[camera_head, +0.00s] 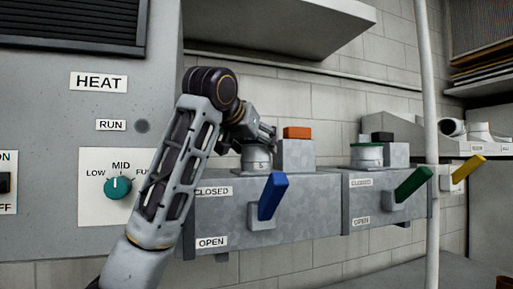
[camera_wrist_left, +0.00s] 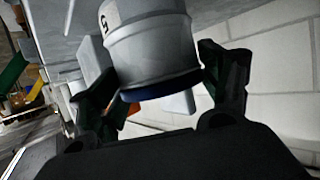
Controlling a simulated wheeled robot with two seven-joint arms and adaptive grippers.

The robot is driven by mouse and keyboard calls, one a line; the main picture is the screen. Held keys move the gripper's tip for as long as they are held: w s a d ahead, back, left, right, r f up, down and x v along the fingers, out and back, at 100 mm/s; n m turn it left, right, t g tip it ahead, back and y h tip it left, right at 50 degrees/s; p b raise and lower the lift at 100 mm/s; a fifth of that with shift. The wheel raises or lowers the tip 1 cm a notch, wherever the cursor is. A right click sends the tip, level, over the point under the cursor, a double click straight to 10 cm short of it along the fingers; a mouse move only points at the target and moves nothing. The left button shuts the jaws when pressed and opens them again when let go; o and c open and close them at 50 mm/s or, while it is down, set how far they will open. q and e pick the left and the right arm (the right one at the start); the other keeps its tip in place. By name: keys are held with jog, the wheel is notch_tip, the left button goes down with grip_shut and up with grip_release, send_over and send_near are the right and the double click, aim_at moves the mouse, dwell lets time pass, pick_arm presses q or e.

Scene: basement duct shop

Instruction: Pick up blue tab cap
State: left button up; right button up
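The blue tab cap is a grey cylinder marked 5 (camera_head: 257,159), on top of the left duct box in the head view. In the left wrist view the cylinder (camera_wrist_left: 150,45) fills the upper middle, with a dark blue band (camera_wrist_left: 160,88) at its near end. My left gripper (camera_head: 256,138) is at the cap's top, partly hidden by its own wrist. In the left wrist view its fingers (camera_wrist_left: 160,88) are spread on either side of the cylinder, with a small gap at the right finger. Contact at the left finger is unclear. My right gripper is not in view.
The right box has a green-banded cylinder (camera_head: 366,155) and a green lever (camera_head: 413,184). A vertical pipe (camera_head: 428,90) and an overhead grey hood (camera_head: 280,30) bound the space.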

pick_arm(q)
jog(key=c, duration=0.4)
jog(key=shift+r, duration=0.15)
jog(key=shift+r+p, duration=0.4)
jog(key=shift+r, duration=4.5)
